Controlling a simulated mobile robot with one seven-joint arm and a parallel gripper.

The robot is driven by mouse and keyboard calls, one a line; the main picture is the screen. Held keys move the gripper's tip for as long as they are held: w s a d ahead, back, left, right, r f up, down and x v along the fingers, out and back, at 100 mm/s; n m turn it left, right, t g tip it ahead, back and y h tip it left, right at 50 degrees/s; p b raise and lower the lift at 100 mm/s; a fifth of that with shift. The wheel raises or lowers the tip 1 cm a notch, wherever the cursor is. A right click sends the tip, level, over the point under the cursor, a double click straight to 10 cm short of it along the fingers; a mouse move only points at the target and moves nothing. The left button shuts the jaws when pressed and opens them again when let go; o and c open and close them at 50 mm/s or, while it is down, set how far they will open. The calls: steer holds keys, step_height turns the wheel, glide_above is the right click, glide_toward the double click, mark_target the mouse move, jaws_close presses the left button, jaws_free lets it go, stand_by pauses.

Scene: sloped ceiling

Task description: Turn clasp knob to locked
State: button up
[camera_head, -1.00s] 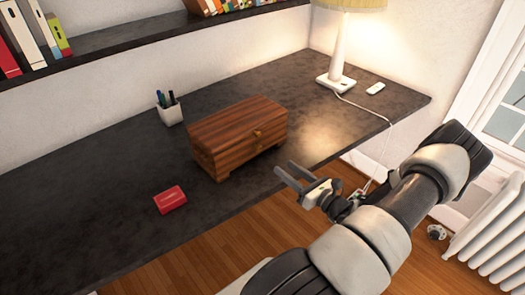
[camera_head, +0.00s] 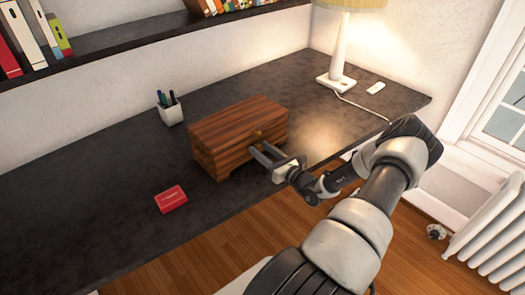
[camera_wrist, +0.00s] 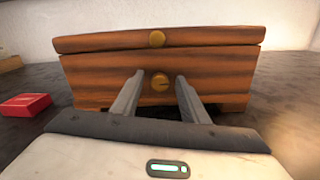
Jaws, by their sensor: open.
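A reddish-brown wooden box (camera_head: 225,138) with a closed lid stands on the dark desk. My gripper (camera_head: 259,151) is open in front of the box. In the wrist view its fingers (camera_wrist: 158,76) lie left and right of the clasp knob, with a gap on each side.
A red box (camera_head: 171,199) lies on the desk (camera_head: 90,215), left of the wooden box. A pen cup (camera_head: 169,109) stands behind it. A lamp (camera_head: 336,80) with a cord and a white remote (camera_head: 376,88) are at the back right. A shelf (camera_head: 110,42) with books hangs above.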

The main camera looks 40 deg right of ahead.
jaws_close()
steer(key=shift+n, duration=0.4)
steer(key=n, duration=0.3)
steer(key=shift+n, duration=0.4)
steer(key=n+b, duration=0.1)
steer(key=n, duration=0.3)
steer(key=shift+a+f, duration=0.1)
steer(key=n+b, duration=0.2)
steer(key=n, duration=0.3)
steer(key=shift+f+n+b, duration=0.15)
steer(key=shift+n+b, duration=0.15)
steer(key=shift+n, duration=0.1)
steer(key=shift+n+b, duration=1)
steer(key=shift+n, duration=0.9)
